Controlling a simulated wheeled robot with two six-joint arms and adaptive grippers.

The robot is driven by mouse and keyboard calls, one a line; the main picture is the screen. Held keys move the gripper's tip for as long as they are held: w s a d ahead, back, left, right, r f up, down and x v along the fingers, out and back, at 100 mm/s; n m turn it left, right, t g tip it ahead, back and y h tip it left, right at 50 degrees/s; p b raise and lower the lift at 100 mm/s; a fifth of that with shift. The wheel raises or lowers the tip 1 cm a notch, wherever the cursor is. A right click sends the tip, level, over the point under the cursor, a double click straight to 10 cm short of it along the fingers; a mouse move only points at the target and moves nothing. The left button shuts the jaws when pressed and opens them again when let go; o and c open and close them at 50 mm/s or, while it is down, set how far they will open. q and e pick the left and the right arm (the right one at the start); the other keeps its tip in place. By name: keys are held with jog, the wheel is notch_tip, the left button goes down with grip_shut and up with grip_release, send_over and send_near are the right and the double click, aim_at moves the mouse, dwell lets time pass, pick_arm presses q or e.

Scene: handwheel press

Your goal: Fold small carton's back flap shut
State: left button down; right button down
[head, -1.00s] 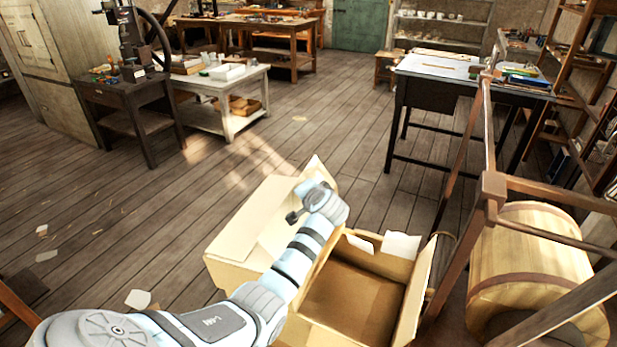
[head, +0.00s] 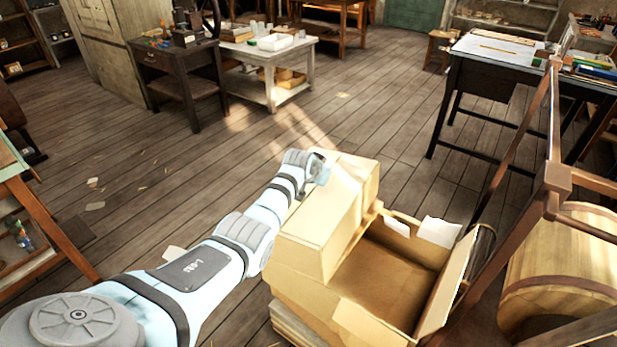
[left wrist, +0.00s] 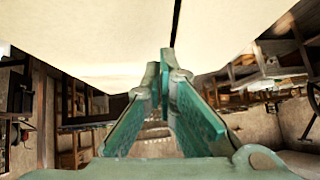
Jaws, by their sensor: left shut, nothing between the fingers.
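The small carton (head: 312,238) is a tan cardboard box standing left of a larger open carton (head: 385,275). Its near panels look closed. At its far end a cardboard flap (head: 352,168) lies near my left gripper (head: 322,174), low against the carton top; I cannot tell if it is fully flat. My left gripper is at the carton's far left top edge, shut and empty. In the left wrist view its teal fingers (left wrist: 166,62) meet at the tips, just under a pale cardboard panel (left wrist: 90,40). Contact is unclear. My right gripper is out of view.
The larger carton is open, its flaps (head: 450,285) standing outward. A wooden barrel (head: 565,265) and a brown wooden frame (head: 553,180) stand close on the right. A dark desk (head: 490,75) is behind. The plank floor left of the cartons is mostly clear.

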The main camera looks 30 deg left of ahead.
pick_arm(q)
jog(key=shift+a+f+b, duration=0.1)
jog(key=shift+f+b, duration=0.2)
jog(key=shift+f, duration=0.25)
jog(key=shift+a+f, duration=0.1)
